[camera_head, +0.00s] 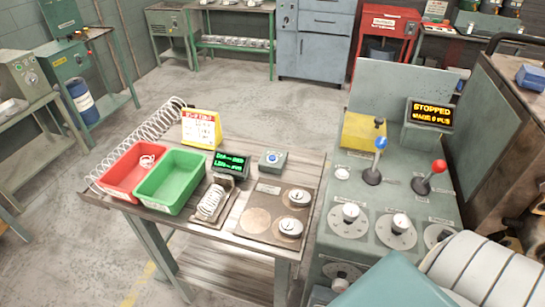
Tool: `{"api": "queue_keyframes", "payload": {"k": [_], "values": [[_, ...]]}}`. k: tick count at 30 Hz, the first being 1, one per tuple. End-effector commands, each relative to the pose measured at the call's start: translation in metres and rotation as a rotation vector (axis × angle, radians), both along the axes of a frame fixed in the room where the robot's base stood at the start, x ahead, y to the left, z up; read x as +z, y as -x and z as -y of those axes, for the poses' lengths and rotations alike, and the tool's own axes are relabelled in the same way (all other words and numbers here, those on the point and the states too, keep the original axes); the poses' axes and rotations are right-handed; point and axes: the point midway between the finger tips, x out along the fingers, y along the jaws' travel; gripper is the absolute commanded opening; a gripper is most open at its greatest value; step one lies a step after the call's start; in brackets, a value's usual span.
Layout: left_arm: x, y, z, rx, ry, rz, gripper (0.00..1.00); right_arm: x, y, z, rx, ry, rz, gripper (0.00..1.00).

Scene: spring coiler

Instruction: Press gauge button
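A small grey box with a round blue button (272,158) stands on the worktable, right of a small dark display with green text (231,163). In front of the display, a short coil spring (211,201) lies in a gauge fixture. The blue button is uncovered and nothing touches it. The display text is too small to read surely. Neither gripper shows in the head view.
A red bin (118,183) and a green bin (146,195) stand left on the table, by a long spring (150,127) and yellow sign (201,130). Round weights (299,197) sit front right. A control console (350,256) with levers and a "STOPPED" display (432,112) stands right.

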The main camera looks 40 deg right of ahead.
Motion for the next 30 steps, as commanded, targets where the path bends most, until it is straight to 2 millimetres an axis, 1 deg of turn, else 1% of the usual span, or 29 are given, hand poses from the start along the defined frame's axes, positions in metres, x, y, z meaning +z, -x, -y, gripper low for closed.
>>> {"api": "queue_keyframes", "payload": {"k": [1, 2, 30], "values": [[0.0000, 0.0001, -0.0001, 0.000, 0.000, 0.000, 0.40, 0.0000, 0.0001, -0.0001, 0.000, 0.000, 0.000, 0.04], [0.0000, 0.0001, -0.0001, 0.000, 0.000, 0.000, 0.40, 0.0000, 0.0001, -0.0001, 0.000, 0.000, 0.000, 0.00], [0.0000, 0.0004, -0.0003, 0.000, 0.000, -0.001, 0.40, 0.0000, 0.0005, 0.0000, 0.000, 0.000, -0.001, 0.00]]}}
